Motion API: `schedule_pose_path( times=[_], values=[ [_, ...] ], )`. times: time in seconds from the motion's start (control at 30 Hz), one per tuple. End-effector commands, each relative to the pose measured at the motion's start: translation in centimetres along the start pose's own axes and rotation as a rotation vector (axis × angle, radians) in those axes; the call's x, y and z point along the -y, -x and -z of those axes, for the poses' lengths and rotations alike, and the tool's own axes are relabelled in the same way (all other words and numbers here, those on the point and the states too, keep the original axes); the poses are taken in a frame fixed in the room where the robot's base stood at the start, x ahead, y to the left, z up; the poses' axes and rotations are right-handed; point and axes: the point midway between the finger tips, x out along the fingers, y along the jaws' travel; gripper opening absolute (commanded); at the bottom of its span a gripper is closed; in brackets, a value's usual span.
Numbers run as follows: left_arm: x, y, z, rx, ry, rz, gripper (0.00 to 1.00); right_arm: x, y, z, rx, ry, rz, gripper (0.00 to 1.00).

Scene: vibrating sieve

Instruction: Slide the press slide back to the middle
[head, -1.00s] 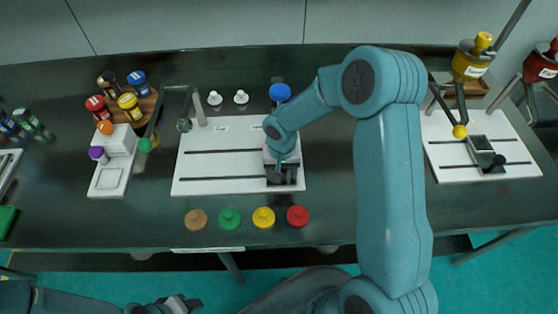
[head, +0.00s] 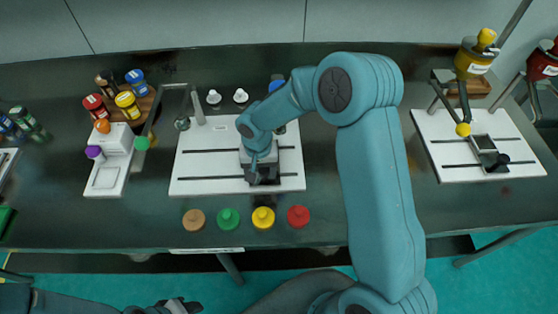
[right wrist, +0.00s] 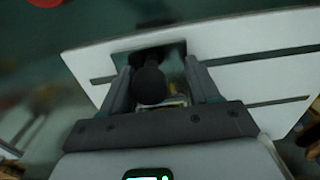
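The press slide (head: 272,178), a dark and grey carriage, sits on the white slotted board (head: 210,186) in the middle of the bench, right of the board's centre. My right gripper (head: 260,162) comes down over it and hides much of it. In the right wrist view, the slide's round black knob (right wrist: 150,86) is between the fingers of my right gripper (right wrist: 160,88). The fingers stand apart; the left one is close to the knob, with a gap on the right. My left gripper (head: 182,306) is at the bottom edge, away from the bench, its fingers unclear.
Tan, green, yellow and red caps (head: 298,216) line the bench front. A metal post (head: 198,106) stands at the board's back left. A second board (head: 440,160) with a yellow hopper (head: 472,64) is at right. Several jars (head: 128,104) are at left.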

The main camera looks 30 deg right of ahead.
Motion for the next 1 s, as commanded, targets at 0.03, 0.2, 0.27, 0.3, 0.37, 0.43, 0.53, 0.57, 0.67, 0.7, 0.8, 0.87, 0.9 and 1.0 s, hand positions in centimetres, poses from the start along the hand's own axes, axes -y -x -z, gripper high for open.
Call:
schedule_pose_path(
  times=[0.03, 0.2, 0.27, 0.3, 0.37, 0.43, 0.53, 0.57, 0.67, 0.7, 0.8, 0.87, 0.9, 1.0],
  values=[
    [0.1, -0.1, 0.0, 0.0, 0.0, 0.0, 0.43, 0.4, -0.1, 0.0, 0.0, 0.001, 0.001, 0.6],
    [0.1, -0.4, 0.0, 0.0, 0.0, 0.0, 0.43, 1.4, -0.1, 0.0, -0.001, 0.002, 0.001, 0.6],
    [0.2, -0.5, 0.0, 0.0, 0.0, 0.0, 0.43, 1.7, -0.1, 0.0, 0.0, 0.002, 0.0, 0.6],
    [0.2, -0.5, 0.0, 0.0, 0.0, 0.0, 0.43, 2.0, -0.1, 0.0, 0.0, 0.002, 0.0, 0.6],
    [0.2, -0.6, 0.0, 0.0, 0.0, 0.0, 0.43, 2.4, -0.1, 0.0, -0.001, 0.001, 0.001, 0.6],
    [0.2, -0.7, 0.0, 0.0, 0.0, 0.0, 0.43, 2.8, -0.1, 0.0, -0.001, 0.002, 0.002, 0.6],
    [0.3, -0.8, 0.0, 0.0, 0.0, 0.0, 0.43, 3.4, -0.1, 0.0, 0.0, 0.002, 0.001, 0.6],
    [0.3, -0.8, 0.0, 0.0, 0.0, 0.0, 0.43, 3.5, -0.1, 0.0, 0.0, 0.002, 0.0, 0.6],
    [0.3, -0.9, 0.0, 0.0, 0.0, 0.0, 0.43, 4.1, -0.1, 0.0, -0.001, 0.002, 0.0, 0.6],
    [0.4, -1.0, 0.0, 0.0, 0.0, 0.0, 0.43, 4.4, -0.1, 0.0, -0.001, 0.002, 0.0, 0.6],
    [0.4, -1.1, 0.0, 0.0, 0.0, 0.0, 0.43, 5.0, -0.1, 0.0, -0.001, 0.001, 0.001, 0.6],
    [0.4, -1.2, 0.0, 0.0, 0.0, 0.0, 0.43, 5.3, -0.1, 0.0, 0.0, 0.001, 0.001, 0.6],
    [0.4, -1.2, 0.0, 0.0, 0.0, 0.0, 0.43, 5.6, -0.1, 0.0, 0.0, 0.001, 0.0, 0.6],
    [0.5, -1.3, 0.0, 0.0, 0.0, 0.0, 0.43, 6.2, -0.1, 0.0, 0.0, 0.001, 0.001, 0.6]
  ],
)
